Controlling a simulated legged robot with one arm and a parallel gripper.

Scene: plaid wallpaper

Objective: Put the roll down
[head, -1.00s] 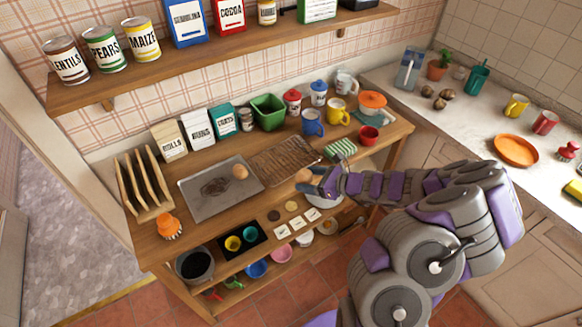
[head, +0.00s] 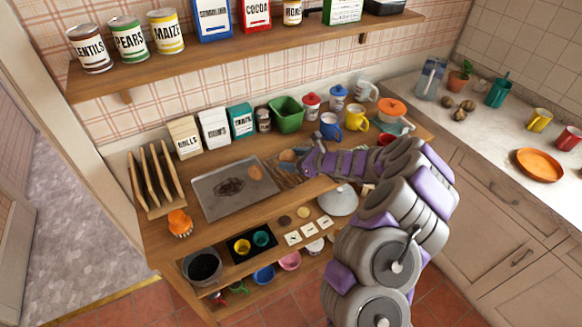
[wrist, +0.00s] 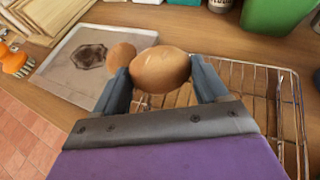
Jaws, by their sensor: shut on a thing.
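A brown bread roll (wrist: 160,69) is between the two fingers of my gripper (wrist: 160,80) in the wrist view. In the head view the roll (head: 288,155) shows at the tip of my gripper (head: 299,160), over the wire rack. In the head view my arm covers much of the rack (head: 284,174). A second roll (head: 254,173) rests on the grey baking tray (head: 215,205), left of the rack. I cannot tell whether the held roll touches the rack.
A green tub (head: 287,116), mugs and several packets stand along the back of the wooden bench. A wooden plate rack (head: 156,185) and an orange brush (head: 179,222) are at the left. A shelf (head: 230,55) with tins hangs above.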

